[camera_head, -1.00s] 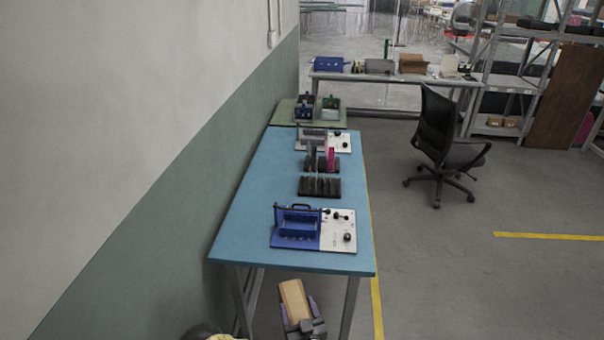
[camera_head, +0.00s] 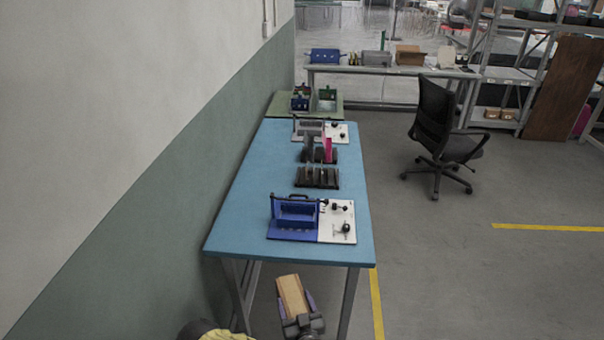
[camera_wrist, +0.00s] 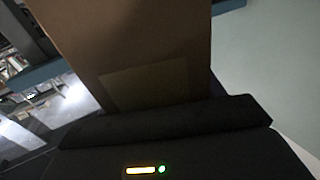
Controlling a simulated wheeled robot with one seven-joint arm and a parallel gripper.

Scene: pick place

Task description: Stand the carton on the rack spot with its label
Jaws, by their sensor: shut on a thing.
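A brown carton (camera_head: 291,294) is held in my gripper (camera_head: 300,318), low in front of the near end of the blue table in the head view. In the wrist view the carton (camera_wrist: 130,40) fills the upper middle, and a faint lighter rectangle, perhaps its label (camera_wrist: 147,85), shows on its face. My gripper is shut on the carton; the dark gripper body (camera_wrist: 165,125) covers its lower end. I cannot pick out a labelled rack spot for certain. Dark slotted racks (camera_head: 317,178) stand on the table, and the farther one holds grey and pink upright pieces (camera_head: 328,149).
The blue table (camera_head: 235,220) runs along the wall at left. A blue-and-white fixture (camera_head: 337,222) sits near its front edge, and a similar one is at its far end. A black office chair (camera_head: 437,135) stands to the right.

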